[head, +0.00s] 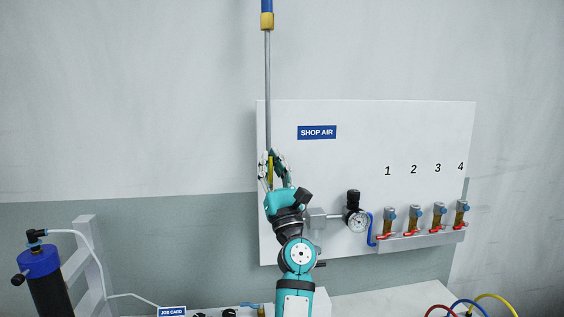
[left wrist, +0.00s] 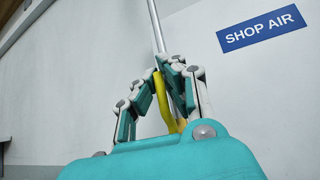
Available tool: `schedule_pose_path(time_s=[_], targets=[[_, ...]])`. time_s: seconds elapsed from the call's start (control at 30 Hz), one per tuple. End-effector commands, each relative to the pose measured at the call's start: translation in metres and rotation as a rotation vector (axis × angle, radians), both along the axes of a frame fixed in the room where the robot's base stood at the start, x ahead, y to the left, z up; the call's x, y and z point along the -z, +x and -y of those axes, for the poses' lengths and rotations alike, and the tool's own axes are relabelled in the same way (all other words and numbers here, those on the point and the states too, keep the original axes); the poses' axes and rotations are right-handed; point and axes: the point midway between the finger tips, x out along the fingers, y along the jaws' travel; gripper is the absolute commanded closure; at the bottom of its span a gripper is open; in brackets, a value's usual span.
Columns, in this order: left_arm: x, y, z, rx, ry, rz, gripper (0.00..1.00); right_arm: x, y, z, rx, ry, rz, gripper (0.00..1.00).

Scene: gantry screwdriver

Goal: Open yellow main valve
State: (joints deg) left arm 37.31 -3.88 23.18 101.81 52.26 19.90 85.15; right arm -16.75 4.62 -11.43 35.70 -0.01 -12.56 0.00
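The yellow valve handle (head: 271,172) is by the vertical grey pipe at the left edge of the white SHOP AIR panel. It points up, roughly along the pipe. My left gripper (head: 271,156) is at this handle, with fingers on both sides of it. In the left wrist view, the yellow handle (left wrist: 163,103) runs up between the fingers, and the fingertips (left wrist: 161,69) are drawn together at its upper end. The valve body and the handle's lower end are hidden behind my gripper and wrist. My right gripper is out of view.
The SHOP AIR panel (head: 365,135) carries a regulator with a gauge (head: 358,219) and several small red-handled valves (head: 411,228) to the right. A blue-capped black cylinder (head: 42,275) stands at lower left. Coloured hoses (head: 470,304) lie on the bench at lower right.

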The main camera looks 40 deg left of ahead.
Motion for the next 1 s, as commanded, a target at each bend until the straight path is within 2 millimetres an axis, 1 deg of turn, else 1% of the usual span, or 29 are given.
schedule_pose_path(time_s=[0.03,0.47,0.5,0.7,1.0], targets=[[0.005,-0.001,-0.001,0.0,-0.009,-0.002,1.0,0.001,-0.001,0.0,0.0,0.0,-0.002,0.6],[0.006,-0.003,-0.001,0.0,-0.014,0.002,1.0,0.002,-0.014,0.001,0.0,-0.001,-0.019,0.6],[0.006,-0.003,-0.001,0.0,-0.014,0.002,0.92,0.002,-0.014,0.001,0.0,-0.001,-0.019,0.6],[0.003,-0.003,-0.001,0.0,-0.011,0.005,0.68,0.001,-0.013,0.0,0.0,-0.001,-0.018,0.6],[0.003,-0.004,0.001,0.001,-0.009,0.006,0.68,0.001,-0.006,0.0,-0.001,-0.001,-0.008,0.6]])
